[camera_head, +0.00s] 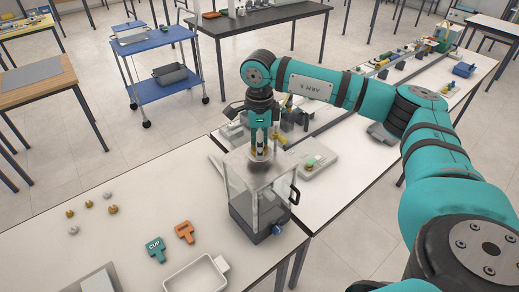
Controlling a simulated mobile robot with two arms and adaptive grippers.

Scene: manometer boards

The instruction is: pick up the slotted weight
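My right arm comes in from the right, and its gripper (262,152) points down over the top of a clear-walled box (240,190) with a dark base. My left gripper is not in view.
A teal tag (155,250) marked CUP and an orange tag (184,232) lie left of the box. A white tray (197,275) is at the front edge. A flat pale device (313,158) and other equipment stand behind. The left tabletop is mostly clear.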

